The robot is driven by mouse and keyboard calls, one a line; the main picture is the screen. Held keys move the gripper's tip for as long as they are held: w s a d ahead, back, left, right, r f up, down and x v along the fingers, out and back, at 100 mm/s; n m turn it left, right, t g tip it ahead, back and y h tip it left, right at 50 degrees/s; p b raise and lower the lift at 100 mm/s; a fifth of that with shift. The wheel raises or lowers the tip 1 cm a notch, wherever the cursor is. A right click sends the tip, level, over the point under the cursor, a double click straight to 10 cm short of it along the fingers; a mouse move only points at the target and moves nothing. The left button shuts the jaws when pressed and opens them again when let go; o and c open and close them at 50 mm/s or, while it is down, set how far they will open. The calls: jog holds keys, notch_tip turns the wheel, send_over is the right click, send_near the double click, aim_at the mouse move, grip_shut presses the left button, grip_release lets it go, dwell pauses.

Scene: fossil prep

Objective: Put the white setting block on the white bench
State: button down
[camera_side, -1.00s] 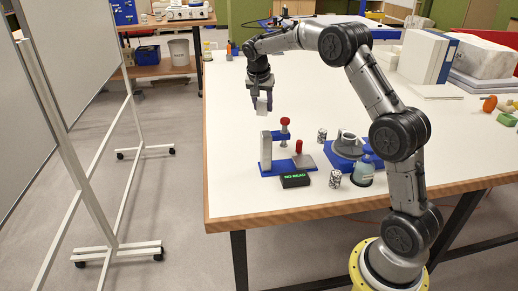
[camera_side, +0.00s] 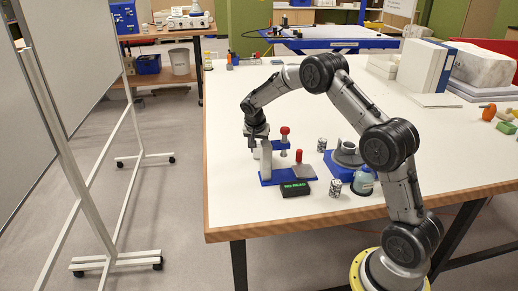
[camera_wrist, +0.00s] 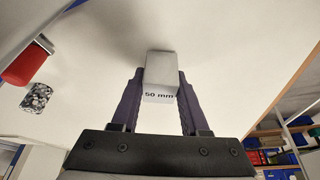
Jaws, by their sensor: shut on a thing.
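The white setting block (camera_wrist: 161,70), marked "50 mm", sits between the two dark fingers of my gripper (camera_wrist: 158,88) in the wrist view. My gripper is shut on it. In the side view my gripper (camera_side: 255,143) points down, low over the left part of the white bench (camera_side: 228,190), just behind the blue-based stand. The block is mostly hidden there by the gripper and stand. Bare white bench top (camera_wrist: 225,50) lies beyond the block in the wrist view. I cannot tell whether the block touches it.
The blue-based stand (camera_side: 270,178) with red knobs (camera_side: 285,130) is close to my gripper. A black display box (camera_side: 295,189), patterned cylinders (camera_side: 334,187), a blue-based fixture (camera_side: 345,160) and a bottle (camera_side: 363,182) stand to the right. The bench's left edge is near.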

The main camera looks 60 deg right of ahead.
jog(key=shift+f, duration=0.1)
jog(key=shift+c, duration=2)
grip_release()
jog(key=shift+f, duration=0.1)
